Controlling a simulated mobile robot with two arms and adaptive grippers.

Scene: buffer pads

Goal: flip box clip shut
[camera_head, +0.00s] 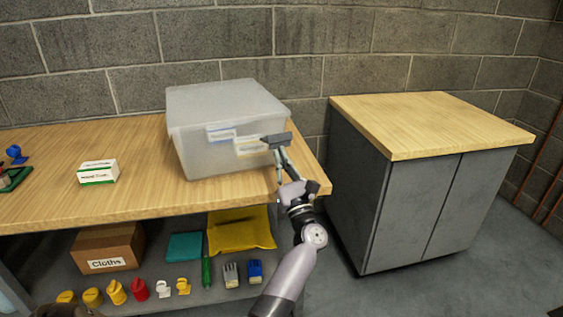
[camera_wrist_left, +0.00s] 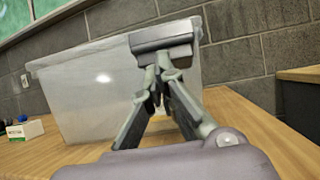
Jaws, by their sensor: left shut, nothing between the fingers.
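The translucent lidded box (camera_head: 205,152) stands on the wooden workbench, near its right end. It also fills the middle of the left wrist view (camera_wrist_left: 92,95). A grey clip (camera_head: 273,139) shows at the box's right front, by the rim; in the left wrist view the clip (camera_wrist_left: 163,38) sits at the box's upper edge. I cannot tell its exact angle against the wall. My left gripper (camera_head: 278,149) is shut and empty, its fingertips pointing up just below the clip. In the left wrist view the fingertips (camera_wrist_left: 159,66) seem to touch or nearly touch the clip's lower edge.
A small white-and-green carton (camera_head: 98,172) lies left of the box on the workbench (camera_head: 60,203). A grey cabinet with a wooden top (camera_head: 430,118) stands to the right across a gap. The lower shelf holds a cardboard box (camera_head: 108,249) and several coloured items. A block wall is behind.

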